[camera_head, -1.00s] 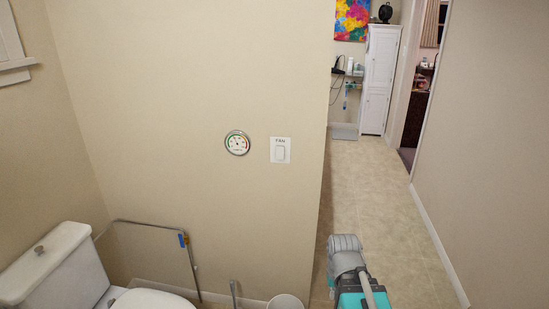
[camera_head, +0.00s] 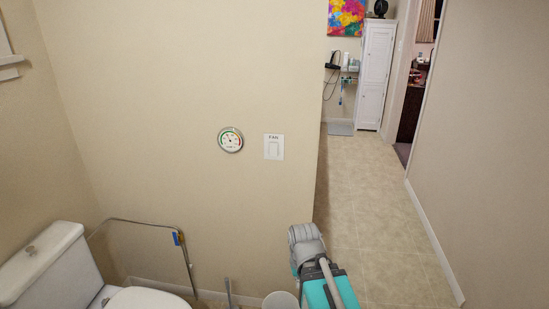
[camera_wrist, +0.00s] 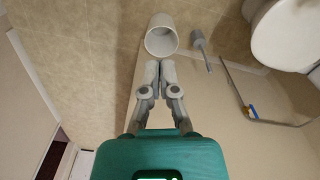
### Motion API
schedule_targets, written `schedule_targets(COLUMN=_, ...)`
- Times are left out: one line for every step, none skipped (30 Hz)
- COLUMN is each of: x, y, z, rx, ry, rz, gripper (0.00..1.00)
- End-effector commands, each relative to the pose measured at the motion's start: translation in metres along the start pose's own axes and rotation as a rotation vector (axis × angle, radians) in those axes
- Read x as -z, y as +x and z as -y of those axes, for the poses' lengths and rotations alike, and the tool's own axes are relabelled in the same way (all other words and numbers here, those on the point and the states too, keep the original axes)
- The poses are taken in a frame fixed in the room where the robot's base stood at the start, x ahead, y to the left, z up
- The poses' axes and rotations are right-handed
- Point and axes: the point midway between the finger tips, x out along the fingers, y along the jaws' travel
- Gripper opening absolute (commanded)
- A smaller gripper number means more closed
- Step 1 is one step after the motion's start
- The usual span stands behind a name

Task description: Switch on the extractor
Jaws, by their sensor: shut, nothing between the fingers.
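A white wall switch (camera_head: 273,147) labelled FAN is on the beige wall, just right of a round dial gauge (camera_head: 230,140). The switch plate has one rocker; its position is too small to tell. My gripper (camera_wrist: 159,64) shows in the wrist view with its two fingers together and nothing between them. It points toward the floor by a white bin (camera_wrist: 161,36). In the head view my arm is low, right of and below the switch, and the fingertips are hidden there. The switch is not in the wrist view.
A toilet (camera_head: 50,264) stands at lower left with a metal rail (camera_head: 150,224) beside it. The bin (camera_head: 281,300) and a toilet brush (camera_wrist: 197,40) stand at the wall's foot. The wall ends right of the switch; a clear tiled passage (camera_head: 375,200) leads to a white cabinet (camera_head: 376,75).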

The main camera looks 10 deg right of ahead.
Motion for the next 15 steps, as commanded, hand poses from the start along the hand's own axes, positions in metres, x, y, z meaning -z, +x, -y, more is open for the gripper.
schedule_targets(x=0.002, y=0.000, z=-0.001, rx=-0.005, ry=-0.008, rz=-0.005, gripper=0.00)
schedule_targets(x=0.004, y=-0.001, z=-0.001, rx=-0.010, ry=-0.015, rz=-0.009, gripper=0.00)
schedule_targets(x=0.006, y=-0.001, z=-0.002, rx=-0.018, ry=-0.028, rz=-0.016, gripper=0.00)
schedule_targets(x=0.009, y=-0.001, z=-0.003, rx=-0.028, ry=-0.042, rz=-0.023, gripper=0.00)
schedule_targets(x=0.012, y=-0.002, z=-0.001, rx=-0.039, ry=-0.060, rz=-0.031, gripper=0.00)
schedule_targets(x=0.017, y=-0.003, z=0.003, rx=-0.057, ry=-0.090, rz=-0.045, gripper=0.00)
schedule_targets(x=0.022, y=-0.004, z=0.002, rx=-0.074, ry=-0.115, rz=-0.056, gripper=0.00)
schedule_targets(x=0.027, y=-0.005, z=0.000, rx=-0.092, ry=-0.143, rz=-0.070, gripper=0.00)
schedule_targets(x=0.035, y=-0.006, z=-0.003, rx=-0.122, ry=-0.185, rz=-0.088, gripper=0.00)
schedule_targets(x=0.042, y=-0.008, z=-0.006, rx=-0.148, ry=-0.221, rz=-0.104, gripper=0.00)
schedule_targets(x=0.048, y=-0.010, z=-0.008, rx=-0.176, ry=-0.260, rz=-0.118, gripper=0.00)
schedule_targets(x=0.059, y=-0.013, z=-0.012, rx=-0.217, ry=-0.317, rz=-0.139, gripper=0.00)
schedule_targets(x=0.067, y=-0.016, z=-0.015, rx=-0.251, ry=-0.364, rz=-0.156, gripper=0.00)
schedule_targets(x=0.075, y=-0.019, z=-0.018, rx=-0.288, ry=-0.414, rz=-0.171, gripper=0.00)
schedule_targets(x=0.087, y=-0.023, z=-0.022, rx=-0.340, ry=-0.483, rz=-0.189, gripper=0.00)
